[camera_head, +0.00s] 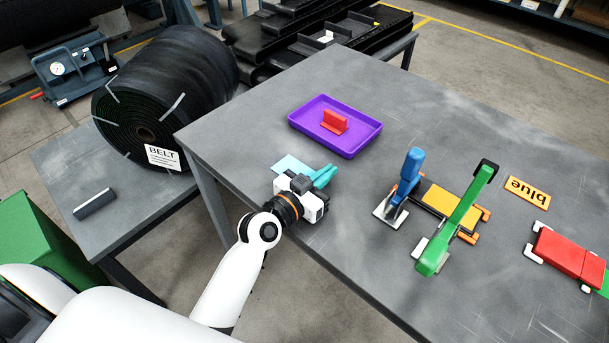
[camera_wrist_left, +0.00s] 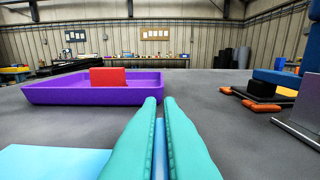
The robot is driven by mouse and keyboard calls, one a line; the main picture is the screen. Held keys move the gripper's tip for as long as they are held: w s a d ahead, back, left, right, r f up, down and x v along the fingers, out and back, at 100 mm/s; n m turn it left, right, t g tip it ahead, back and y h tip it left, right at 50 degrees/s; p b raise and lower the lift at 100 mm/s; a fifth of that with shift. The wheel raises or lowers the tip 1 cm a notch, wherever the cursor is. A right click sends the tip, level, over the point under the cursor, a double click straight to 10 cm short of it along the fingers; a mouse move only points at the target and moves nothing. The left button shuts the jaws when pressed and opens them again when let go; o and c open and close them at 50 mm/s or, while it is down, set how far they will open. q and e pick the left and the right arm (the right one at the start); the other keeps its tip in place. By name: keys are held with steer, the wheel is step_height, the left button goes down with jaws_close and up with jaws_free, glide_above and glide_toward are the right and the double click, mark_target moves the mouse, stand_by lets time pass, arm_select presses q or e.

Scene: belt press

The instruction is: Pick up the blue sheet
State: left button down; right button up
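The light-blue sheet (camera_head: 288,164) lies flat on the grey table, in front of the purple tray. It also shows at the lower left of the left wrist view (camera_wrist_left: 45,163). My left gripper (camera_head: 327,177) is low over the table, just right of the sheet. Its teal fingers (camera_wrist_left: 160,105) point toward the tray side with a narrow gap between them. A pale blue strip shows low in this gap; I cannot tell what it is. The gripper's body hides part of the sheet's near side. My right gripper is not in view.
The purple tray (camera_head: 363,146) holds a red piece (camera_head: 334,122). Right of my gripper stand a blue-handled tool (camera_head: 411,164) and a green-handled one (camera_head: 466,212). The table's left edge is close.

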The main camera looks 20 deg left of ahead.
arm_select(q)
steer(key=shift+r, duration=0.1)
step_height(320, 180, up, 9)
steer(key=shift+r+p, duration=0.1)
steer(key=shift+p, duration=0.7)
steer(key=shift+r, duration=0.35)
